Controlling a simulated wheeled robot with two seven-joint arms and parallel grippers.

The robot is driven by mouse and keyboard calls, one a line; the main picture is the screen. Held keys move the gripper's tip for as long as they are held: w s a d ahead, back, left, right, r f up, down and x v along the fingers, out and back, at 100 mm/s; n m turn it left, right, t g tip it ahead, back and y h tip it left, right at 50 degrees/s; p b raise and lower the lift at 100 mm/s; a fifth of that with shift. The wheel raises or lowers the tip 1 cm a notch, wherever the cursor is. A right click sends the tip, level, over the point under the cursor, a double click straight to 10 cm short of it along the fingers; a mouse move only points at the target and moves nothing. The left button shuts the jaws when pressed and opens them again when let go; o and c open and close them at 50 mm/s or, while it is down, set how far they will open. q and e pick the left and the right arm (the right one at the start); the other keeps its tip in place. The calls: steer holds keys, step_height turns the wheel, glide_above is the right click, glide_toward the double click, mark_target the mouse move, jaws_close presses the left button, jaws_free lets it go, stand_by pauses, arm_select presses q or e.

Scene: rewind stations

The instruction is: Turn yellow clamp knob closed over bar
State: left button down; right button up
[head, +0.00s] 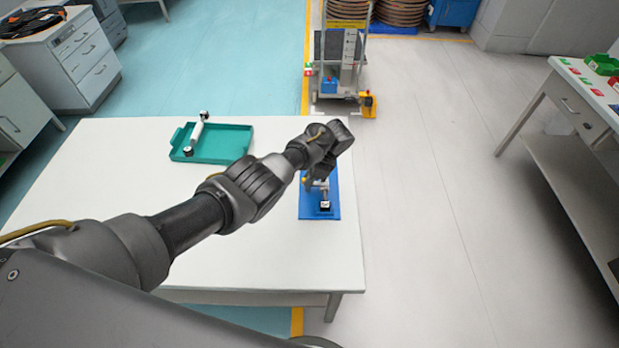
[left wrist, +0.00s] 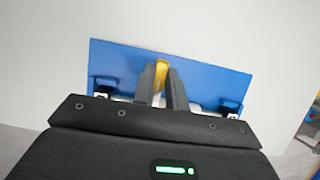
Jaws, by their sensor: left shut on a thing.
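A blue base plate (head: 333,209) lies on the white table near its right edge. It also shows in the left wrist view (left wrist: 215,65). A metal bar (head: 324,191) with a black end lies on it, mostly hidden by my arm. The yellow clamp knob (left wrist: 161,72) stands between the fingers of my left gripper (left wrist: 162,80), which is shut on it. In the head view my left gripper (head: 335,150) is above the far part of the blue plate and hides most of the clamp. My right gripper is not in view.
A green tray (head: 235,143) with a white bar (head: 199,129) with black ends stands at the table's back left. The white table (head: 120,200) is otherwise clear. A cart (head: 338,65) stands beyond it, and another bench (head: 580,120) is at right.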

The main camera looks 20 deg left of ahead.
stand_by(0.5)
arm_select(q)
steer(key=c, duration=1.4)
jaws_free()
steer(key=shift+c, duration=0.2)
steer(key=shift+r, duration=0.1)
steer(key=p+v, duration=0.5)
steer(key=v, duration=0.5)
steer(key=shift+d+r+p, duration=0.2)
steer(key=shift+p, duration=0.1)
steer(key=shift+w, duration=0.1)
